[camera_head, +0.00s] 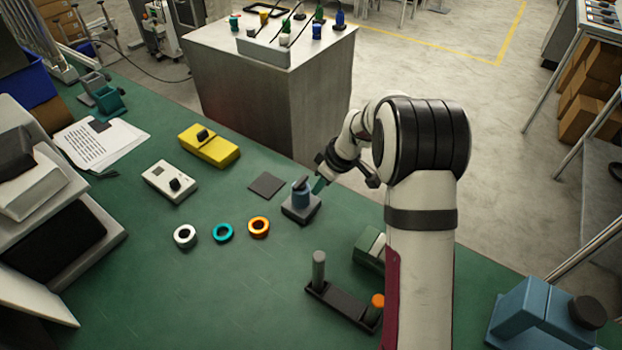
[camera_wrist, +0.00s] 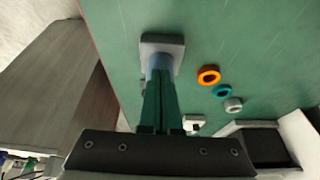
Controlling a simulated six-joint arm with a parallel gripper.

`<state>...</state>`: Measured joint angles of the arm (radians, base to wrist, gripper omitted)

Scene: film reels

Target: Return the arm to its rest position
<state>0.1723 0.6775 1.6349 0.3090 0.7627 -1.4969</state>
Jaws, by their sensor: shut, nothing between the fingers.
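My gripper (camera_head: 318,186) is at the right side of the small blue post on a grey square base (camera_head: 300,205) near the table's far edge. In the wrist view my two green fingers (camera_wrist: 158,95) are together with nothing between them. Beyond their tips, the blue post (camera_wrist: 160,63) stands on its grey base (camera_wrist: 162,42); the fingers hide part of it. I cannot tell whether they touch it. An orange ring (camera_head: 259,227), a teal ring (camera_head: 223,232) and a white ring (camera_head: 185,236) lie in a row on the green table, left of the post.
A dark stand with two posts (camera_head: 340,305), one grey and one orange-topped, is near my arm. A green block (camera_head: 370,247) sits beside it. A yellow box (camera_head: 209,147), a white box (camera_head: 169,182) and a dark square (camera_head: 267,185) lie farther back. The table's middle front is clear.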

